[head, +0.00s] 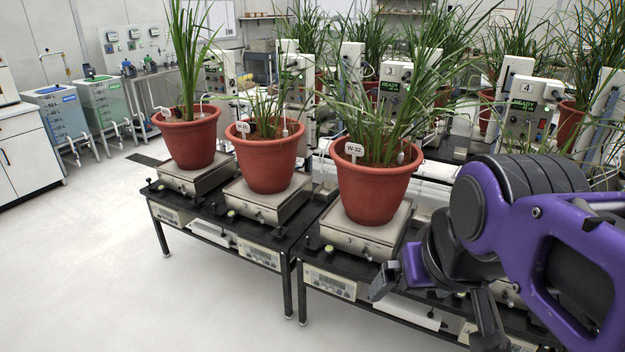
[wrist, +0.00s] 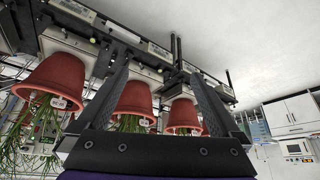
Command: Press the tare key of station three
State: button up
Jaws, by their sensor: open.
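Station three has a control box marked 3 (head: 391,75) with a lit green READY sign, partly behind leaves. A terracotta pot tagged W-32 (head: 372,193) stands on the third scale (head: 362,236) along the bench. Below that scale, a panel with a small display (head: 330,283) sits on the bench front; its keys are too small to tell apart. My gripper (head: 437,305) is open and empty, right of this panel and in front of the bench. In the wrist view my gripper (wrist: 158,68) shows spread fingers with nothing held between them.
Two more potted scales stand to the left, with pots (head: 268,163) and (head: 188,138). A control box marked 4 (head: 524,98) stands to the right. The pale floor (head: 95,250) before the bench is clear.

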grip_shut()
dwell(0.3)
dwell(1.3)
